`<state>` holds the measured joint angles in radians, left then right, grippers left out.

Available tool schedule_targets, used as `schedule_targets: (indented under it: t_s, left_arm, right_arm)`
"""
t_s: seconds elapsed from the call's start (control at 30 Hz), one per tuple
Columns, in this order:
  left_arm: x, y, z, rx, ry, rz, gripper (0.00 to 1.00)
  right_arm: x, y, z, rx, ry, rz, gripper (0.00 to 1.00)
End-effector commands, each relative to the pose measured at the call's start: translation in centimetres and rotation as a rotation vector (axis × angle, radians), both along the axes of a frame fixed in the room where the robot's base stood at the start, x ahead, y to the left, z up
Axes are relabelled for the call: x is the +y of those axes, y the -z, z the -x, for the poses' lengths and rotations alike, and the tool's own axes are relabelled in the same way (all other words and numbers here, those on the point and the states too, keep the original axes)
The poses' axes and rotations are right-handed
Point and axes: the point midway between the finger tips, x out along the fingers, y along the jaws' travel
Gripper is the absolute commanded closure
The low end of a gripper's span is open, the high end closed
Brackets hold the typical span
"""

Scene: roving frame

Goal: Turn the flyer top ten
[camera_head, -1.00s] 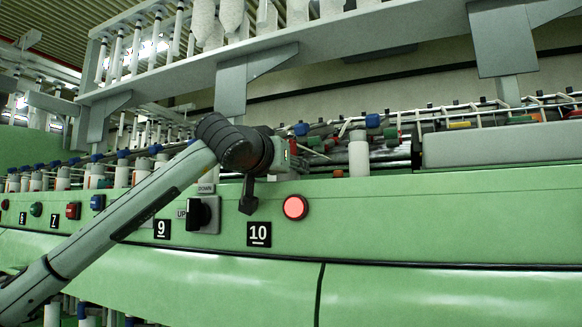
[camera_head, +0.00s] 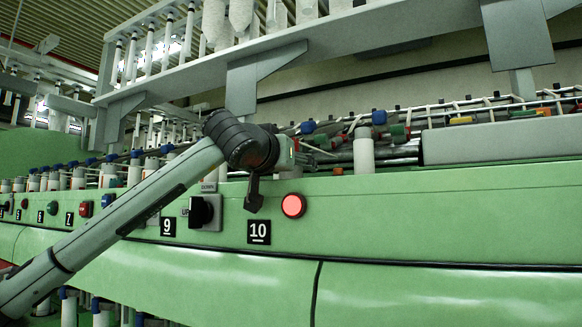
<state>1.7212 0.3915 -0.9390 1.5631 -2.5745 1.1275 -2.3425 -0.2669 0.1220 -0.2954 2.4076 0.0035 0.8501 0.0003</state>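The label 10 (camera_head: 258,232) is a black plate on the green front panel (camera_head: 400,215) of the roving frame. A lit red round light (camera_head: 293,205) sits just right of and above it. Above the panel runs a row of white posts, several with blue caps; one white post (camera_head: 363,152) stands above and right of the light. I cannot tell which part is flyer top ten. My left arm crosses from the lower left, and its dark gripper end (camera_head: 254,193) hangs in front of the panel above label 10. Its fingers are mostly hidden, with nothing visibly held. My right gripper is out of view.
A black UP/DOWN knob (camera_head: 201,212) sits left of my gripper, above label 9 (camera_head: 168,227). Red (camera_head: 86,208) and blue (camera_head: 107,200) buttons lie further left. A grey rail (camera_head: 330,40) with brackets runs overhead. A grey box (camera_head: 500,142) covers the right side.

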Motion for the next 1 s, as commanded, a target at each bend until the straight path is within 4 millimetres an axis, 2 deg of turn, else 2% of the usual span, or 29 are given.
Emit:
schedule_targets:
  t_s: [0.23, 0.37, 0.8, 1.0]
  left_arm:
    - [0.0, 0.1, 0.0, 0.001, -0.001, 0.000, 0.39]
    - [0.4, 0.0, 0.8, -0.001, -0.002, -0.002, 0.39]
    - [2.8, 0.0, 9.1, -0.002, -0.001, -0.001, 0.39]
    - [3.4, 0.0, 11.2, -0.001, -0.001, 0.000, 0.39]
  right_arm:
    - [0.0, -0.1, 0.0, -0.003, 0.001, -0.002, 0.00]
    - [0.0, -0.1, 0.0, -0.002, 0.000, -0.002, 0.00]
    - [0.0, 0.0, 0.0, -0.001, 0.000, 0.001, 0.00]
    - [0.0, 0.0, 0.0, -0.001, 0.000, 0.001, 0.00]
